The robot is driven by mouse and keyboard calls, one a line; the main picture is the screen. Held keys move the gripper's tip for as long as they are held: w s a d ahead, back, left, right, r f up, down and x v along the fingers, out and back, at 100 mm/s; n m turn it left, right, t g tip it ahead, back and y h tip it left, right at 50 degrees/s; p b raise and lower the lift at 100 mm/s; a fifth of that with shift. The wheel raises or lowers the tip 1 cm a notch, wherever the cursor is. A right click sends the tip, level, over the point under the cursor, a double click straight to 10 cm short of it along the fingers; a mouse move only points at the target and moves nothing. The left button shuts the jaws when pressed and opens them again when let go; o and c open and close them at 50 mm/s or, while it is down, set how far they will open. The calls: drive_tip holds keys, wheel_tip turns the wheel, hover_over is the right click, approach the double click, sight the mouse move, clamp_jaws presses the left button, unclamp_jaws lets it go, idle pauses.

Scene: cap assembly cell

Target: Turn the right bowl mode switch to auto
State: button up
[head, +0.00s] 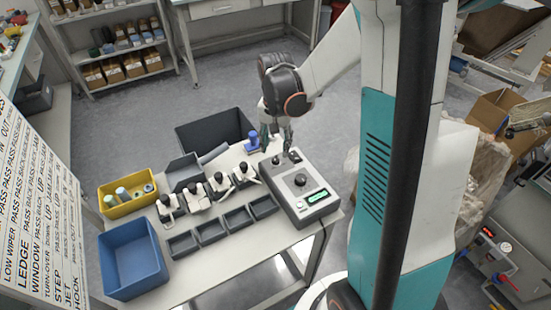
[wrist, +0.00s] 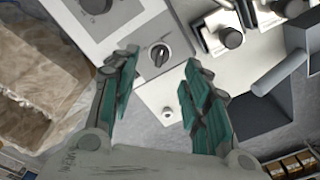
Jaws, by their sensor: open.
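The grey control box (head: 318,210) stands at the right end of the table, with a green display and a large round knob. A small black rotary switch (wrist: 160,55) with a pale pointer line sits near a corner of the box's top, and it also shows in the head view (head: 275,160). Its labels are too small to read. My gripper (head: 277,142) is open over the back end of the box. In the wrist view, the two teal-padded fingers (wrist: 160,64) stand apart on either side of the switch, with nothing between them gripped. I cannot tell whether the fingertips touch the box.
A blue bottle-like item (head: 252,141) stands left of my gripper. Several black-and-white fixtures (head: 222,185) and dark trays (head: 237,218) lie left of the box. A yellow bin (head: 128,208) and a blue bin (head: 133,262) are at the table's left end.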

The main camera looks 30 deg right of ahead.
sight(276, 157)
wheel_tip(276, 157, down, 5)
drive_tip(key=shift+f+b, duration=0.2)
drive_tip(key=shift+b, duration=0.55)
drive_tip(key=shift+c, duration=0.5)
clamp_jaws()
